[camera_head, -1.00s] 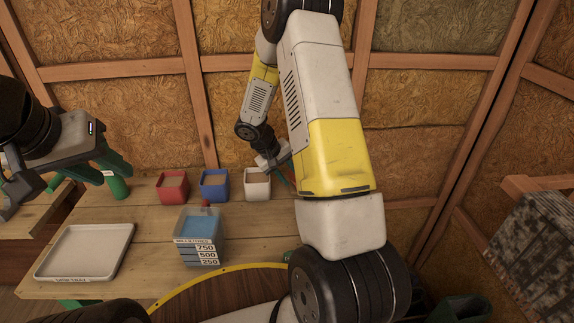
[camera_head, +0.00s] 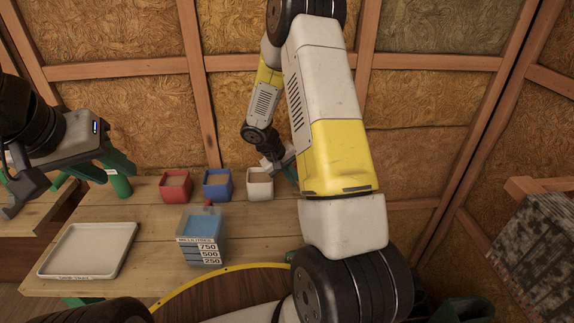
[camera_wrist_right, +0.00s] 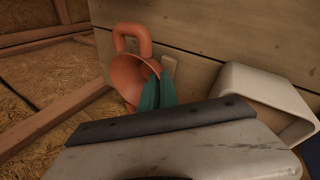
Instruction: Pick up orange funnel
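The orange funnel (camera_wrist_right: 128,77) shows in the right wrist view with its wide mouth toward the camera and a loop handle at the top, beside a wooden surface. The green fingers of my right gripper (camera_wrist_right: 158,91) are close together at the funnel's right rim and overlap it. I cannot tell whether they grip the rim. In the head view my right gripper (camera_head: 280,165) is at the table's back, partly hidden by my arm, and I cannot make out the funnel. My left gripper (camera_head: 68,180) is open and empty above the table's left end.
Red (camera_head: 176,188), blue (camera_head: 217,186) and white (camera_head: 260,186) bins stand along the table's back. The white bin also shows in the right wrist view (camera_wrist_right: 262,85). A measuring container (camera_head: 203,236) and a white tray (camera_head: 128,246) are in front.

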